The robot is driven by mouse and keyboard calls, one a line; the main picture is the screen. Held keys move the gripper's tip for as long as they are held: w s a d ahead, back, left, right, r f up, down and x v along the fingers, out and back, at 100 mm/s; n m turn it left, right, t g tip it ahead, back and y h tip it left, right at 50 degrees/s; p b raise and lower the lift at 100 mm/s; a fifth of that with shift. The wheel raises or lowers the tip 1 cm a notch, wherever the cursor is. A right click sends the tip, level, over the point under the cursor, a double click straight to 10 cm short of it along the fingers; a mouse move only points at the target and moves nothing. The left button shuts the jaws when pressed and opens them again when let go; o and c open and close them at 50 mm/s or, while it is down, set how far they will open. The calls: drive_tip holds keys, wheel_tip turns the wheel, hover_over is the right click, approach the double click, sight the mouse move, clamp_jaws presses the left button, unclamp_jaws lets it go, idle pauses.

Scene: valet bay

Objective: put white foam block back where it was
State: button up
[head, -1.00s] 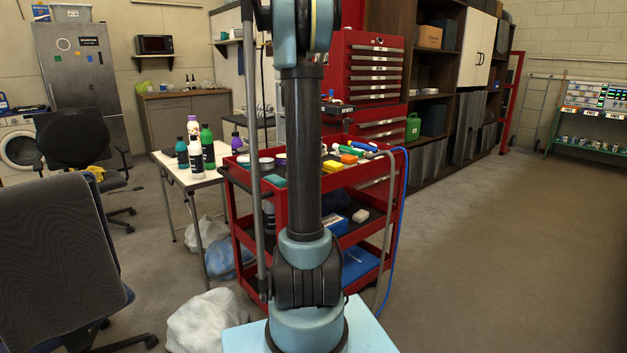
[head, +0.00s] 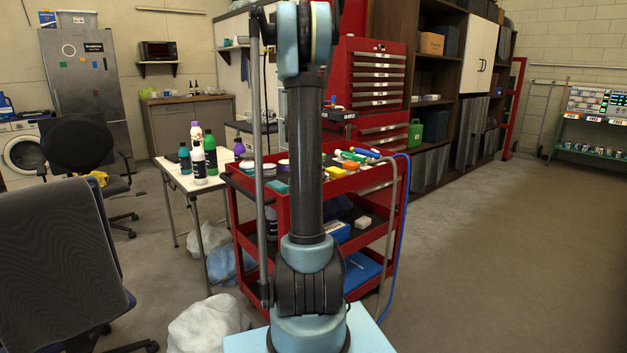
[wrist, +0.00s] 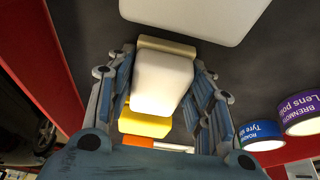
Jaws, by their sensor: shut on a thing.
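My gripper (wrist: 164,95) shows in the wrist view, its fingers closed on the sides of a white block (wrist: 162,80), which looks like the foam block. In that view the block is over the dark top tray of the red cart (wrist: 270,55); I cannot tell whether it touches the tray. A beige bar-shaped piece (wrist: 166,45) shows at the block's far end. A yellow block (wrist: 145,123) and an orange one (wrist: 150,141) lie close by, partly covered by the block and gripper. In the head view my arm hides the gripper and held block.
Tins (wrist: 260,134) stand right of the gripper, and a large white object (wrist: 195,12) is at the top. A table with bottles (head: 184,178) is left; the floor right is clear.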

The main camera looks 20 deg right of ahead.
drive_tip(key=o, duration=1.1)
drive_tip(key=v, duration=1.1)
drive_tip(key=s+a+n+y, duration=0.1)
drive_tip(key=s+a+n, duration=0.2)
drive_tip(key=s+a, duration=0.6)
drive_tip(key=s+a+f+n+y, duration=0.1)
drive_tip(key=s+a+f+n, duration=0.2)
drive_tip(key=s, duration=0.7)
drive_tip(key=s+a+f+n+y, duration=0.1)
drive_tip(key=s+a+f+n, duration=0.3)
drive_tip(key=s+f, duration=0.4)
drive_tip(key=s+a+f+n, duration=0.3)
drive_tip(key=s+f+n, duration=0.1)
drive_tip(key=s, duration=0.8)
drive_tip(key=shift+a+f+t+y, duration=0.25)
drive_tip(key=shift+f+t+y, duration=0.15)
drive_tip(key=shift+f, duration=0.35)
